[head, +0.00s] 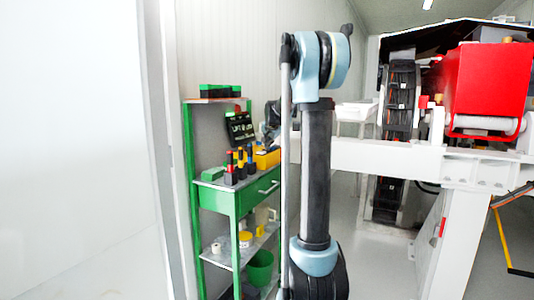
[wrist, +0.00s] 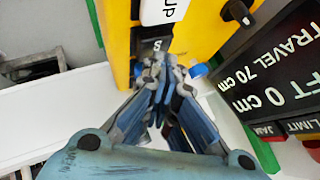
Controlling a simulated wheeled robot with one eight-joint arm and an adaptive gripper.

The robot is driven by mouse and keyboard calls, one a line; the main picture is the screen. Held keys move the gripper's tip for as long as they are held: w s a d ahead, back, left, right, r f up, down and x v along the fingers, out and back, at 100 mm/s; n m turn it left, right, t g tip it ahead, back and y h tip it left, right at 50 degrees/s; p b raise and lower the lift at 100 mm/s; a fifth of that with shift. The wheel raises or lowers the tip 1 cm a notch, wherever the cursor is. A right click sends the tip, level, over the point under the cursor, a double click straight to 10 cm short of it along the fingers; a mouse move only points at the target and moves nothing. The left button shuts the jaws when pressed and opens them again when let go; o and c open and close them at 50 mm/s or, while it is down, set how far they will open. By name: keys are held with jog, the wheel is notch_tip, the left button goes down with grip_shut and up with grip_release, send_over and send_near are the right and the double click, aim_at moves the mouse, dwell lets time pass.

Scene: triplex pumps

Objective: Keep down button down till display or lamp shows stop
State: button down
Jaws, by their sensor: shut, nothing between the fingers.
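A yellow control box (wrist: 208,28) fills the top of the wrist view. It carries a white key marked UP (wrist: 165,10) and a dark key (wrist: 156,45) showing the letter S. My gripper (wrist: 158,62) is shut and empty, with its fingertips at the dark key's lower edge. Contact is not clear, and no key marked down can be read. A dark display (wrist: 270,70) beside the box reads "FT 0 cm" and "TRAVEL 70 cm", its left part cut off. Its lower edge has labels LIMIT (wrist: 300,125) and JAM (wrist: 266,130). The display (head: 240,127) also shows in the head view.
In the head view, a green shelf unit (head: 238,200) holds several upright tools (head: 232,168). A white beam (head: 390,160) and red machinery (head: 487,82) stand on the right.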

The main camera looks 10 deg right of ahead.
aim_at(269, 149)
jog(key=shift+r, duration=0.65)
jog(key=shift+r, duration=0.15)
jog(key=shift+r, duration=2.4)
jog(key=s+f+n+g, duration=0.15)
jog(key=s+f, duration=0.25)
jog(key=s, duration=0.7)
jog(key=s+f+n+g, duration=0.15)
jog(key=s+f, duration=0.25)
jog(key=s, duration=0.6)
jog(key=s+f+n+g, duration=0.15)
jog(key=s+f, duration=0.25)
jog(key=s, duration=0.7)
jog(key=s+f+n+g, duration=0.1)
jog(key=s+f+n, duration=0.1)
jog(key=s+f, duration=0.7)
jog(key=s+f+n+g, duration=0.1)
jog(key=s+f+n, duration=0.1)
jog(key=s+f, duration=0.7)
jog(key=s, duration=0.6)
jog(key=shift+s+a+n, duration=0.2)
jog(key=shift+a+n, duration=0.1)
jog(key=shift+n, duration=0.05)
jog(key=shift+w+f+g, duration=0.1)
jog(key=shift+g, duration=0.15)
